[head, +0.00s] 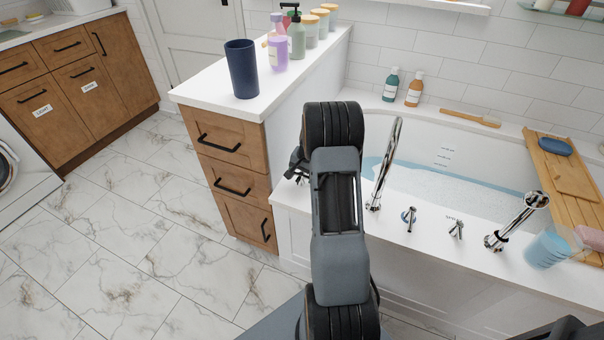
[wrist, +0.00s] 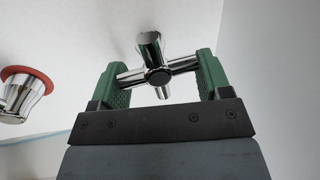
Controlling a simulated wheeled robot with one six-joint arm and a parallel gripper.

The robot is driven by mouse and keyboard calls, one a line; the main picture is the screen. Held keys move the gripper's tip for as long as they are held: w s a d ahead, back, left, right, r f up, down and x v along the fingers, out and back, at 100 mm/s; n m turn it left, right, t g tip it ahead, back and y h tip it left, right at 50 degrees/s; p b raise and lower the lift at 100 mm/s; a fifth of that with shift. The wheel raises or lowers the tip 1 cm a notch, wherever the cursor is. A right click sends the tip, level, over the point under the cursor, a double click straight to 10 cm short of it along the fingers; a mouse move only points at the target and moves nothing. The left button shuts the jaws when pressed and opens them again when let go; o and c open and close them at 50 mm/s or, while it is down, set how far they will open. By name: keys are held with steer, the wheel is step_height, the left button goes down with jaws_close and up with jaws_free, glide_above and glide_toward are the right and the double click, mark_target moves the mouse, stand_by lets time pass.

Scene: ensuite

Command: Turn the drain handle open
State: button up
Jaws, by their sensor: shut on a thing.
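The drain handle (wrist: 158,76) is a chrome cross-shaped handle with a dark round centre, seen in the wrist view on a white surface. My gripper (wrist: 158,69) has one green finger on each side of it, shut on opposite arms of the cross. The other arms of the cross point up and down between the fingers. In the head view, only a small dark part of my gripper (head: 298,164) shows beside my arm, over the left end of the tub deck. The drain handle is hidden there behind my arm.
A chrome fitting with a red ring (wrist: 22,95) is left of my gripper in the wrist view. A tall spout (head: 386,165), two small handles (head: 408,218) (head: 456,230) and a hand shower (head: 515,222) stand along the tub deck. A drawer cabinet (head: 228,150) borders the left.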

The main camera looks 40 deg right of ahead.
steer(key=n, duration=0.4)
steer(key=shift+w+a+y, duration=0.15)
steer(key=shift+w+y, duration=0.05)
steer(key=shift+y, duration=0.1)
steer(key=n, duration=0.2)
steer(key=n+g, duration=0.1)
steer(key=n, duration=0.1)
steer(key=shift+w+a+n, duration=0.1)
steer(key=shift+a+n, duration=0.1)
steer(key=shift+n, duration=0.2)
steer(key=n+g+p, duration=0.1)
steer(key=n, duration=0.3)
steer(key=shift+a, duration=0.2)
steer(key=shift+a+n+g, duration=0.2)
steer(key=shift+n+g, duration=0.2)
steer(key=shift+n, duration=2)
steer(key=shift+p, duration=0.3)
steer(key=o, duration=0.8)
steer(key=shift+r, duration=0.1)
step_height(320, 180, up, 13)
steer(key=w+d+p, duration=0.1)
steer(key=d+p, duration=0.1)
steer(key=shift+r+p, duration=0.2)
steer(key=shift+p, duration=0.15)
